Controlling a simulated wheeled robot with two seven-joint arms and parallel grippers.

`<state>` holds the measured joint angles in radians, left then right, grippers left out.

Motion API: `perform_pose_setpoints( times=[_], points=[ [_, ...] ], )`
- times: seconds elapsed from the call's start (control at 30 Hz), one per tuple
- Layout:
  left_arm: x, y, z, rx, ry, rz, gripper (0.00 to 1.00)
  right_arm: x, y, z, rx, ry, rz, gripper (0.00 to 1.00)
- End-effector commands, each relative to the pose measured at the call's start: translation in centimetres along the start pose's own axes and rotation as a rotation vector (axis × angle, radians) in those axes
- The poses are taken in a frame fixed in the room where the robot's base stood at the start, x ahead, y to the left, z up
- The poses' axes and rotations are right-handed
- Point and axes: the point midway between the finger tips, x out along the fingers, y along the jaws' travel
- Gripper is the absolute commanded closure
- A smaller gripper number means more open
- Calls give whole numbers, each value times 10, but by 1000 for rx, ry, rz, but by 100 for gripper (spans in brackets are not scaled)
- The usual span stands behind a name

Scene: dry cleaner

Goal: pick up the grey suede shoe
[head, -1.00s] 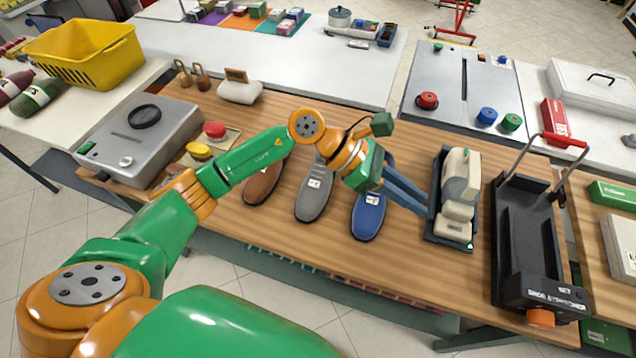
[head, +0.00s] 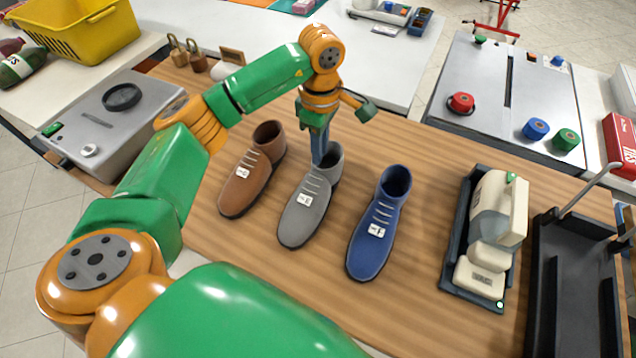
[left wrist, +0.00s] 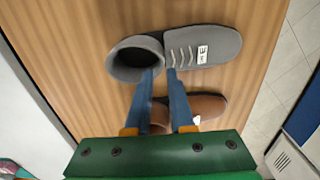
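The grey suede shoe (head: 300,215) stands on the wooden counter between a brown shoe (head: 245,180) and a blue shoe (head: 375,245), with a white tag on its front. In the left wrist view the grey shoe (left wrist: 205,45) lies just beyond the fingertips. My left gripper (head: 318,162) points down at the shoe's ankle opening. Its two blue fingers (left wrist: 162,71) are apart, with a gap between them, at the near side of the collar and laces. I cannot tell whether they touch the shoe. My right gripper is not in view.
The brown shoe (left wrist: 205,106) is close beside the fingers in the left wrist view. A cream device in a dark tray (head: 450,285) stands right of the shoes, and a black stand (head: 575,290) beyond. A grey machine (head: 110,125) stands left. Bare counter lies in front.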

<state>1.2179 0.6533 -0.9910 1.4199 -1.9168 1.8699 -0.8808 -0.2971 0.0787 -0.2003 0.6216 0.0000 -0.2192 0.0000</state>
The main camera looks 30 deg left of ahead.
Motion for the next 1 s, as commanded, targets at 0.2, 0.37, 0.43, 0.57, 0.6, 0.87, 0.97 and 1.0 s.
perform_pose_setpoints(
  times=[0.2, 0.37, 0.43, 0.57, 0.6, 0.87, 0.97, 1.0],
  points=[
    [28, -4, 0, 0, -1, -8, 79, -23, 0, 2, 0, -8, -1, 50],
    [60, -5, 1, -2, -2, -4, 79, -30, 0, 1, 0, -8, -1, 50],
    [66, -4, 1, 1, -3, -1, 79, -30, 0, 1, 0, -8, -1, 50],
    [67, -4, 1, 1, -3, 0, 79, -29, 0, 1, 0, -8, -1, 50],
    [67, -4, 1, 1, -2, 0, 79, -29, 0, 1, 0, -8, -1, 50],
    [67, -4, 1, 1, -2, 0, 100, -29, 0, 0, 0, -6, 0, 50],
    [67, -4, 1, 1, -2, 0, 100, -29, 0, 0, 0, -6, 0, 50],
    [67, -4, 1, 1, -2, 0, 100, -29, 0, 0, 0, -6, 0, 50]
  ],
)
